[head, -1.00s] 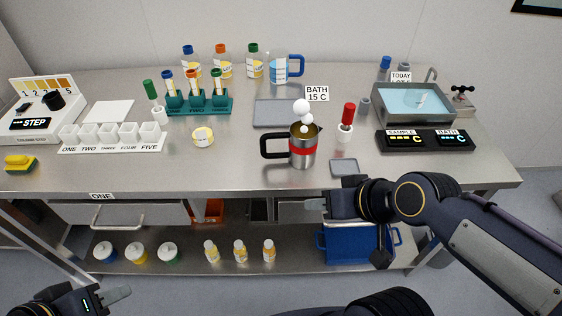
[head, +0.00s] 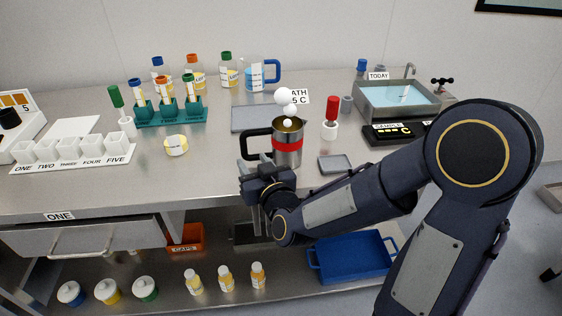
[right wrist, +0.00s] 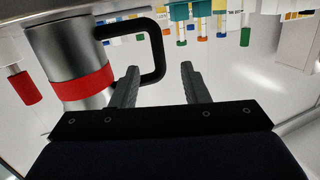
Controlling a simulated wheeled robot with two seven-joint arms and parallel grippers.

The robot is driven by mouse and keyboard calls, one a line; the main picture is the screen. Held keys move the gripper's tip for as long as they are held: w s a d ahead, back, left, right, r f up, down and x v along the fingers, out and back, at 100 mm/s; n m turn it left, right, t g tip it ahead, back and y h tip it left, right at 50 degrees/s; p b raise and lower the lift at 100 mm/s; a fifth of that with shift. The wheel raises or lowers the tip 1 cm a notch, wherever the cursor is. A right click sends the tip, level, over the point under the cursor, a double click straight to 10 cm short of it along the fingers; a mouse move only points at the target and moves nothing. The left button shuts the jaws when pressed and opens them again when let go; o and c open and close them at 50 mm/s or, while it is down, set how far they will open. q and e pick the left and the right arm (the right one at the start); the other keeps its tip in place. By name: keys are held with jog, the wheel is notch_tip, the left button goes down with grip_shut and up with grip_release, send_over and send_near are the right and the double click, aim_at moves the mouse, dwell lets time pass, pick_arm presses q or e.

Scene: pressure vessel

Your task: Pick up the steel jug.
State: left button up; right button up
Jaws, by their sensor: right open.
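The steel jug (head: 288,152) stands upright on the steel bench, with a red band, a black handle (head: 256,144) pointing left and white balls above its open top. My right gripper (head: 262,174) is at the bench's front edge, just in front of the jug. In the right wrist view, which looks upside down, the jug (right wrist: 75,60) is at the left. There the open right gripper (right wrist: 160,72) has its fingertips around the line of the handle (right wrist: 157,50). I cannot tell whether the handle is between the fingers; nothing is gripped. My left gripper is out of view.
A red-handled tool in a white holder (head: 330,129) and a small grey tray (head: 335,165) stand right of the jug. A grey pad (head: 256,119) lies behind it. A yellow-labelled tub (head: 176,146) is to the left, with clear bench between.

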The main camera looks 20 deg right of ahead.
aim_at(245, 150)
jog(key=shift+w+a+f+t+h+b, duration=0.15)
jog(key=shift+w+f+t, duration=0.1)
jog(key=shift+f, duration=0.15)
jog(key=shift+w+a+f+t+h+b, duration=0.15)
jog(key=shift+f+t, duration=0.1)
jog(key=shift+f, duration=0.15)
jog(key=shift+w+d+r, duration=0.1)
jog(key=shift+w, duration=0.15)
jog(key=w+p, duration=0.1)
jog(key=w, duration=0.6)
jog(key=shift+w+d+r+p, duration=0.1)
jog(key=shift+d+p, duration=0.1)
jog(key=shift+p, duration=0.2)
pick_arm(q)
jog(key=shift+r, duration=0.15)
pick_arm(e)
grip_shut()
